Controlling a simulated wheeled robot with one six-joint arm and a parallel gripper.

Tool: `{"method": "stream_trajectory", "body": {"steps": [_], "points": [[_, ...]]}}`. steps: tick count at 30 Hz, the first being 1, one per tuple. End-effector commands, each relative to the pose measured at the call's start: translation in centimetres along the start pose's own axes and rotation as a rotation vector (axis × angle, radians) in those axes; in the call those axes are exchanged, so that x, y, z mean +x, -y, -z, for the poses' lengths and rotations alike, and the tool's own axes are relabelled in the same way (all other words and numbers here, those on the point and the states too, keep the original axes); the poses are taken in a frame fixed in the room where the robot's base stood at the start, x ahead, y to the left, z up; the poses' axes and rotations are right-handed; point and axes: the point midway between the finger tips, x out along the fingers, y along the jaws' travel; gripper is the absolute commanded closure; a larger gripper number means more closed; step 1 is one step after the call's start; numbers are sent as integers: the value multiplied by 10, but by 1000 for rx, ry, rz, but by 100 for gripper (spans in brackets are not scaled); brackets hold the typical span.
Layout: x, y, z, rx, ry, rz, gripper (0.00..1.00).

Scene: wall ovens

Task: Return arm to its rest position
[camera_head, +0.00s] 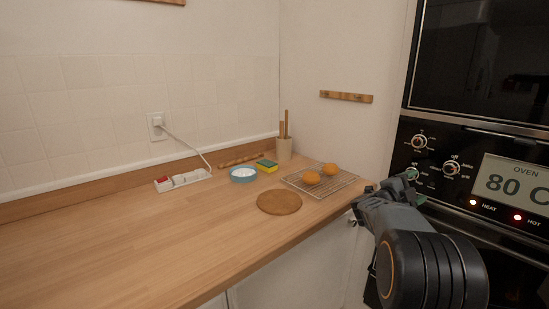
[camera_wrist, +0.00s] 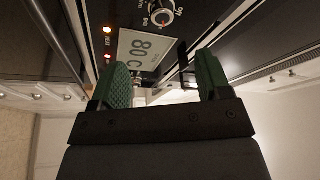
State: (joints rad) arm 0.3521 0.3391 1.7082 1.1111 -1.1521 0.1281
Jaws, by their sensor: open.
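My gripper (camera_head: 415,186) is in front of the oven's control panel in the head view, just right of the counter's corner. In the wrist view its two green fingers (camera_wrist: 162,82) stand wide apart with nothing between them. The wall oven (camera_head: 470,165) shows a display (camera_head: 512,184) reading 80 C, and the display also appears in the wrist view (camera_wrist: 145,50). The HEAT and HOT lights are lit. My arm hides part of the lower oven front.
The counter's left part is clear.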

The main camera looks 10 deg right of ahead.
Motion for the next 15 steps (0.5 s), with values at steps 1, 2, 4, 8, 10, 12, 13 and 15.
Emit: {"method": "stream_trajectory", "body": {"steps": [1, 2, 4, 8, 10, 12, 13, 15], "points": [[0, 0, -7, -8, 41, 2, 29], [-1, 1, -14, -17, 78, 7, 29], [-6, -3, -37, -62, 205, 22, 29], [-39, -19, -88, -212, 548, 65, 29], [-73, -20, -104, -312, 759, 101, 29], [-114, -21, -110, -420, 968, 139, 29], [-133, -23, -109, -472, 1056, 154, 29], [-179, -27, -99, -600, 1254, 187, 29]]}}
